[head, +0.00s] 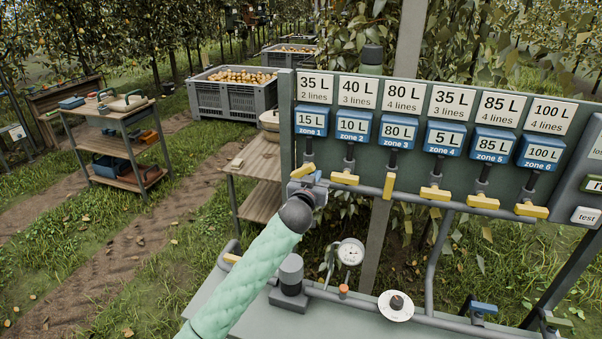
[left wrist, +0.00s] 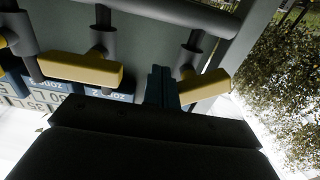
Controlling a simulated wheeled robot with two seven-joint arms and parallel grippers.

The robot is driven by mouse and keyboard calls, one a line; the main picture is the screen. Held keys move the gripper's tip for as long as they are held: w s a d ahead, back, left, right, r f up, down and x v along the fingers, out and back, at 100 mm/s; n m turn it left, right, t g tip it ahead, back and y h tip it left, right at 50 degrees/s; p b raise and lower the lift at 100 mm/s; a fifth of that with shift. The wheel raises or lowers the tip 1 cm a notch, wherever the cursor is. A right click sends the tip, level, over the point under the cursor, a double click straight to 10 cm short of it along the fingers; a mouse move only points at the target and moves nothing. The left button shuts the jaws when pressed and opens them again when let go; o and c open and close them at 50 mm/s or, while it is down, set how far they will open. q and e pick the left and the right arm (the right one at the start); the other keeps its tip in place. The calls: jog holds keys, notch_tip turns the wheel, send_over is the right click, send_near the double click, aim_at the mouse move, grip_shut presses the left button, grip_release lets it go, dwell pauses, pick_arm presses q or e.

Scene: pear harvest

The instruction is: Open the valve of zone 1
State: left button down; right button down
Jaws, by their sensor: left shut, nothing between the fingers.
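The zone 1 valve has a yellow handle (head: 302,171) on a dark stem below the blue "15 L zone 1" label (head: 311,122). My left gripper (head: 312,184) is shut and empty, right at this handle. In the left wrist view the narrow shut fingers (left wrist: 160,88) are beside one end of the yellow zone 1 handle (left wrist: 206,87); I cannot tell whether they touch. That handle looks slightly angled, and the gripper partly hides it in the head view. My right gripper is not in view.
The zone 2 handle (head: 344,178) is close by and lies crosswise. The zone 3 handle (head: 389,185) points down; the others to the right lie crosswise. A gauge (head: 350,252) and pipes are below. A wooden shelf (head: 262,160) stands left of the panel.

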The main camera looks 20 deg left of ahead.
aim_at(313, 168)
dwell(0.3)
pick_arm(q)
jog(key=shift+r+p, duration=0.55)
jog(key=shift+r, duration=0.35)
jog(key=shift+a+r+p, duration=0.35)
jog(key=shift+r+p, duration=0.15)
jog(key=shift+r, duration=0.05)
jog(key=shift+a+r+p, duration=0.35)
jog(key=shift+r+p, duration=0.1)
jog(key=shift+r, duration=0.05)
jog(key=shift+d+f, duration=0.2)
jog(key=shift+f, duration=0.15)
jog(key=s, duration=0.7)
jog(key=shift+p, duration=0.4)
